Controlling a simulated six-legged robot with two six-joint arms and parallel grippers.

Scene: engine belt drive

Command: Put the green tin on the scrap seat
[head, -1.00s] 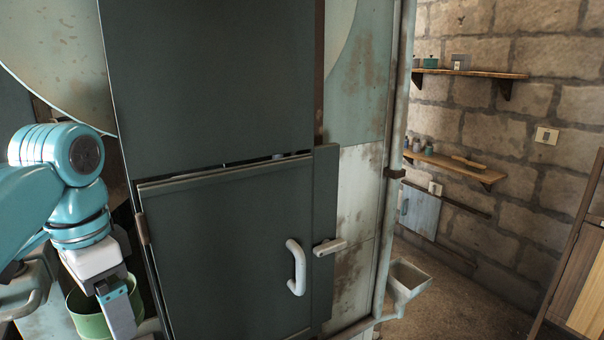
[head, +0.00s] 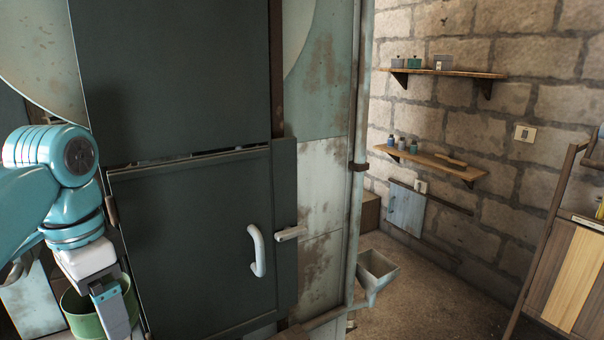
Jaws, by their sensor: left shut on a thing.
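The green tin (head: 82,318) is at the lower left, round and open at the top, cut by the bottom edge of the picture. My left gripper (head: 113,315) points down at its right side and is shut on it, at its rim. The fingertips are partly hidden. My right gripper is not in view. I cannot make out a scrap seat in this view.
A large dark metal cabinet with a closed door (head: 197,245) and a white handle (head: 257,250) stands close ahead. Open floor (head: 430,300) lies to the right, before wall shelves (head: 440,167).

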